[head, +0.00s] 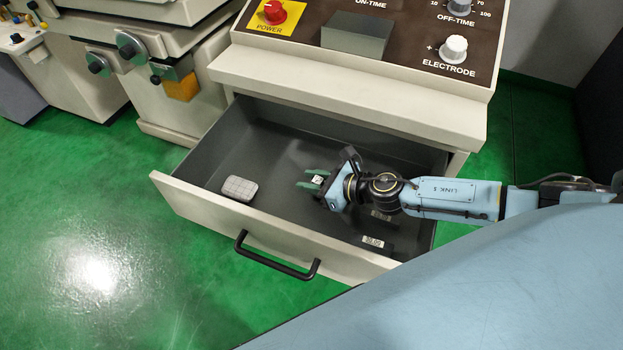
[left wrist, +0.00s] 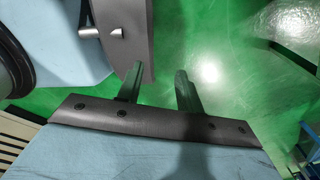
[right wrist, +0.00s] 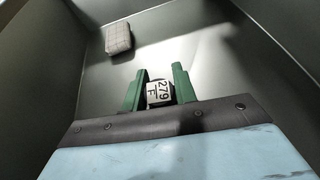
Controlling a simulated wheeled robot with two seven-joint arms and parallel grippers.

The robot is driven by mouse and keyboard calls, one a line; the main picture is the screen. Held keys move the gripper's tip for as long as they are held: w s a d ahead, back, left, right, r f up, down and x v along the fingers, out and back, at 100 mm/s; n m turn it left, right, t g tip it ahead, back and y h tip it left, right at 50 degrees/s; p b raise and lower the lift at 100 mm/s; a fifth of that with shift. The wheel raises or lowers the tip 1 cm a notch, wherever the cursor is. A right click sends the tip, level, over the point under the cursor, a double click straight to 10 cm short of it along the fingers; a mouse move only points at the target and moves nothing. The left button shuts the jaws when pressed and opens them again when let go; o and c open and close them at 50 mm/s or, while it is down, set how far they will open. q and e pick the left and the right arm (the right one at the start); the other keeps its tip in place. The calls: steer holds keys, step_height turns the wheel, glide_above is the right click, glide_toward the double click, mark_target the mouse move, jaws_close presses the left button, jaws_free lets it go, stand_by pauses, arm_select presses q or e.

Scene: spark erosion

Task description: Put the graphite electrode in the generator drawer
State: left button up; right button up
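The generator drawer (head: 285,235) is pulled open below the control panel. My right gripper (head: 312,178) reaches into it from the right. In the right wrist view, its green fingers (right wrist: 158,84) are on both sides of a small dark block with a white "279 F" label, which I take to be the graphite electrode (right wrist: 160,92), with hardly any gap. Its white label also shows in the head view (head: 318,179). Whether it touches the drawer floor is unclear. My left gripper (left wrist: 158,85) is open and empty in the left wrist view, outside the head view.
A pale ribbed block (head: 239,188) lies in the drawer's left part; it also shows in the right wrist view (right wrist: 118,38). A small label (head: 373,241) lies near the front right. The drawer handle (head: 277,262) sticks out in front. The generator panel (head: 400,35) overhangs the drawer's back.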

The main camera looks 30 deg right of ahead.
mark_target(316, 179)
steer(key=o, duration=0.5)
steer(key=shift+c, duration=0.2)
arm_select(q)
steer(key=shift+a, duration=0.6)
arm_select(e)
steer(key=shift+r+p, duration=0.4)
steer(key=shift+r, duration=0.1)
steer(key=v, duration=0.5)
steer(key=shift+s+d+r, duration=0.1)
steer(key=shift+s+d, duration=0.05)
steer(key=shift+d, duration=0.05)
steer(key=b+v, duration=0.1)
steer(key=v, duration=0.3)
steer(key=shift+s+r, duration=0.1)
steer(key=shift+s, duration=0.05)
arm_select(q)
steer(key=shift+s+a+f+b, duration=0.15)
steer(key=shift+a+f+b, duration=0.15)
steer(key=shift+f, duration=0.05)
arm_select(e)
steer(key=shift+v, duration=1.15)
arm_select(q)
steer(key=shift+d, duration=0.1)
arm_select(e)
steer(key=shift+r, duration=0.1)
